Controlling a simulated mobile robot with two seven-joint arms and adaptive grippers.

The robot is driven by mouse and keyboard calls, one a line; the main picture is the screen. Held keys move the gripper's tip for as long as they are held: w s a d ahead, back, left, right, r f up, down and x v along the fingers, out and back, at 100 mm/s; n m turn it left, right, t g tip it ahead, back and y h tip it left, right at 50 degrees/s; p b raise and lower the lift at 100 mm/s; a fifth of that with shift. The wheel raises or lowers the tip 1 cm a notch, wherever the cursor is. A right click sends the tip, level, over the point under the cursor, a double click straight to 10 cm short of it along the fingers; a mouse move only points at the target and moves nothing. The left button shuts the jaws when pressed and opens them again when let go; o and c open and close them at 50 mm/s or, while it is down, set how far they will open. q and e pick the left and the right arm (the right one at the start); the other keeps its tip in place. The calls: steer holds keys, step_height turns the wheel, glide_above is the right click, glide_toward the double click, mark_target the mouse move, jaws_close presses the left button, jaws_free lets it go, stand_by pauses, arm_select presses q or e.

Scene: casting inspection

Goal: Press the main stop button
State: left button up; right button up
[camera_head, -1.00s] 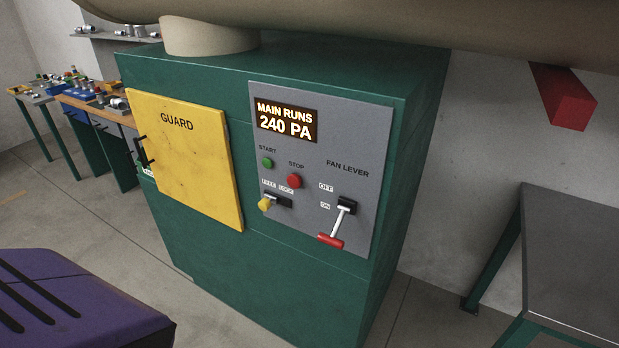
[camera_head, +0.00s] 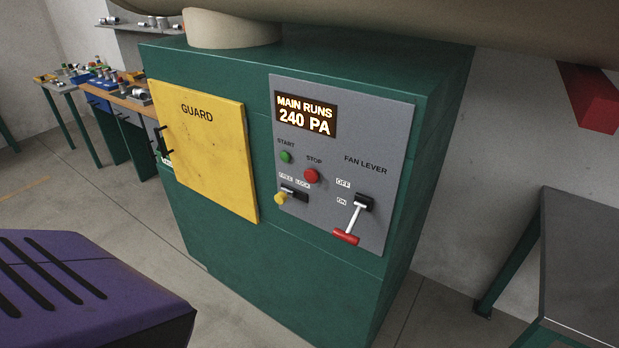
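The red stop button (camera_head: 312,176) sits on the grey control panel (camera_head: 392,130) of a green cabinet (camera_head: 290,285), under the label STOP. The green start button (camera_head: 286,157) is to its upper left. The display (camera_head: 305,114) above reads "MAIN RUNS 240 PA". A small yellow knob (camera_head: 281,198) sits by the FREE and LOCK labels. The fan lever (camera_head: 347,236) has a red handle and points down, below the ON label. Neither of my grippers is in view.
A purple slotted body (camera_head: 85,290) fills the lower left. A grey table (camera_head: 585,270) stands at right. Workbenches with small parts (camera_head: 128,100) stand at the back left. Bare floor lies before the cabinet.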

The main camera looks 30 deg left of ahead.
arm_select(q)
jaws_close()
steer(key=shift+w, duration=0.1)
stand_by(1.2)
